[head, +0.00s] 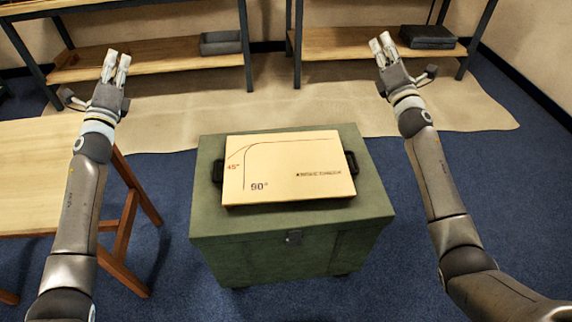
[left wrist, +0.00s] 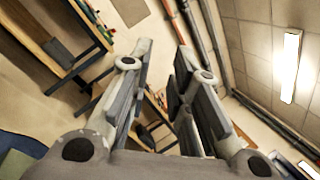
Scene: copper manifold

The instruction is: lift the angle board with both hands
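My right gripper (head: 382,42) is beyond the chest to the upper right, empty and open. Neither touches the board.
A wooden table (head: 40,165) stands left of the chest, beneath my left arm. Shelves along the back wall hold a grey tray (head: 220,42) and a dark case (head: 428,37). A beige mat (head: 310,95) covers floor behind the chest. Space beside both handles is clear.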

